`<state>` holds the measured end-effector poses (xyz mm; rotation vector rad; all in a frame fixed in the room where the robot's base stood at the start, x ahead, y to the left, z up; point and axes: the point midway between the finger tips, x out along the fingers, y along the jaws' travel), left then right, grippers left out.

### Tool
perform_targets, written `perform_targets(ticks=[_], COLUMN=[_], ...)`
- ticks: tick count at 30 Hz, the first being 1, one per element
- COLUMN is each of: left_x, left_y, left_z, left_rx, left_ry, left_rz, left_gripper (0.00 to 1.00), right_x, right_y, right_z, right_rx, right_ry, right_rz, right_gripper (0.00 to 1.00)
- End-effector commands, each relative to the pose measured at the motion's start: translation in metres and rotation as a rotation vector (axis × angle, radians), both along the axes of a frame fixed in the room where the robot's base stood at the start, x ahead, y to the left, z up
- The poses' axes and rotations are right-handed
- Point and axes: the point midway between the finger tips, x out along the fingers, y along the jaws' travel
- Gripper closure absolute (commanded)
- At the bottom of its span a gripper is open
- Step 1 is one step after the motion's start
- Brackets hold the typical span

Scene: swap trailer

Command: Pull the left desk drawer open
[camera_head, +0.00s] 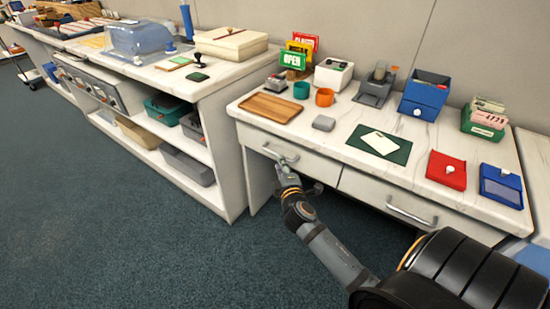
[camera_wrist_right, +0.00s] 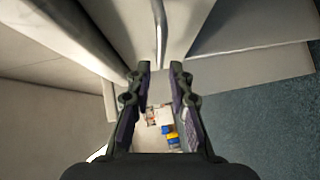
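The left desk drawer (camera_head: 318,169) is in the white marble-topped desk (camera_head: 335,118); its front looks about flush with the desk, so it appears closed. Its metal bar handle (camera_head: 272,153) shows just beyond my right gripper (camera_head: 284,164). In the right wrist view the handle (camera_wrist_right: 158,35) runs down toward the gap between the fingertips of my right gripper (camera_wrist_right: 161,68). The fingers are apart, with space on both sides of the bar, and I see no firm contact. My left gripper is not in view.
The right drawer's handle (camera_head: 411,212) is clear. On the desk are a wooden tray (camera_head: 270,107), cups, a green mat (camera_head: 379,145), a red pouch (camera_head: 446,170) and several other items. A white shelf unit (camera_head: 214,140) stands to the left. The floor in front is free.

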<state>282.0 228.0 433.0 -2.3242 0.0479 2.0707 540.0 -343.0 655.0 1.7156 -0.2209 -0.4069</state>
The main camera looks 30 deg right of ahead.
Motion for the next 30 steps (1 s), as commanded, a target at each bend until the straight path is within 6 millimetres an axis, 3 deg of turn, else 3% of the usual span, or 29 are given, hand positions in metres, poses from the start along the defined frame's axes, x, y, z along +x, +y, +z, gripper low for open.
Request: perform_targets(ticks=[6,10,20,25,30], left_x=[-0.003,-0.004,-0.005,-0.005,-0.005], left_y=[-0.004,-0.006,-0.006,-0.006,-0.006], left_z=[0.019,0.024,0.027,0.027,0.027], left_rx=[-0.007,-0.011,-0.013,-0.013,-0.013], left_ry=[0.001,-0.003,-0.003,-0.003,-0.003], left_rz=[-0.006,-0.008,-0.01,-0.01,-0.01], left_gripper=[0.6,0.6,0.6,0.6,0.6], right_x=[0.042,0.057,0.063,0.063,0.063], right_y=[-0.017,-0.023,-0.025,-0.025,-0.025], right_z=[-0.007,-0.01,-0.011,-0.011,-0.011], right_rx=[0.0,0.002,0.002,0.003,0.003], right_ry=[-0.002,-0.001,0.001,0.001,0.001], right_rz=[0.0,0.0,0.0,0.0,0.0], right_gripper=[0.8,0.8,0.8,0.99,1.0])
